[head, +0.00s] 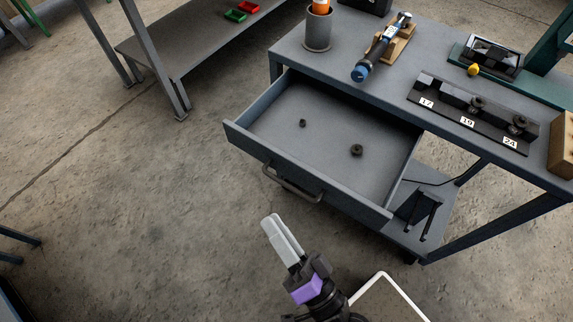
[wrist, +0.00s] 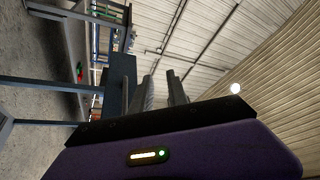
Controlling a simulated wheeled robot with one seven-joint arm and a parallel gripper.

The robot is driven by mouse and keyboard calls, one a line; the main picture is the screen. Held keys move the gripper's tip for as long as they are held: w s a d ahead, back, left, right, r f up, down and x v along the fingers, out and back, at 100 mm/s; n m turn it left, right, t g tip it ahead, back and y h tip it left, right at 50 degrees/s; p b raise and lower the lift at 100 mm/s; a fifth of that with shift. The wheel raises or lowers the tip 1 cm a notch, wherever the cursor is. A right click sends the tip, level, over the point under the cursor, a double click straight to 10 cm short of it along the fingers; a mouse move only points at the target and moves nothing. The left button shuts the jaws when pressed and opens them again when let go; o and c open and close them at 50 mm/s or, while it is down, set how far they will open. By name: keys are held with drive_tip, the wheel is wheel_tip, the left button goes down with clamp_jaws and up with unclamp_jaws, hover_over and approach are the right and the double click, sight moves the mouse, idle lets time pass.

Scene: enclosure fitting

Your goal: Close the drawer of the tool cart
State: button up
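The tool cart (head: 340,62) is a dark grey metal bench at the upper right of the head view. Its drawer (head: 255,150) is pulled far out toward the lower left. A dark bar handle (head: 292,187) is on the drawer front. Two small dark round parts, one smaller (head: 303,123) and one larger (head: 357,150), lie inside the drawer. My gripper (head: 272,218) is in front of the drawer, apart from the handle in the picture. Its grey fingers also show in the wrist view (wrist: 160,85), with a narrow gap and nothing held between them.
On the cart top are a grey cup (head: 318,30), a blue-ended tool (head: 362,72) on a wooden rest, a numbered socket rack (head: 470,108) and a wooden block (head: 562,145). Another bench (head: 180,55) stands at the upper left. The floor (head: 130,200) left of the drawer is clear.

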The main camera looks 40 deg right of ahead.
sight(286, 184)
drive_tip(key=shift+w+d+f+m+g+h+p, duration=0.6)
drive_tip(key=shift+w+d+m+h, duration=0.75)
drive_tip(key=shift+m, duration=0.25)
drive_tip(key=shift+w+d+f+m+g+h+p, duration=0.45)
drive_tip(key=shift+w+d+m+g+h, duration=0.15)
drive_tip(key=shift+w+d+m+h, duration=0.9)
drive_tip(key=shift+w+d+f+m+g+h+p, duration=0.6)
drive_tip(key=shift+w+d+m+h, duration=0.55)
drive_tip(key=shift+m, duration=0.55)
drive_tip(key=shift+s+d, duration=0.1)
drive_tip(key=shift+s, duration=0.05)
clamp_jaws()
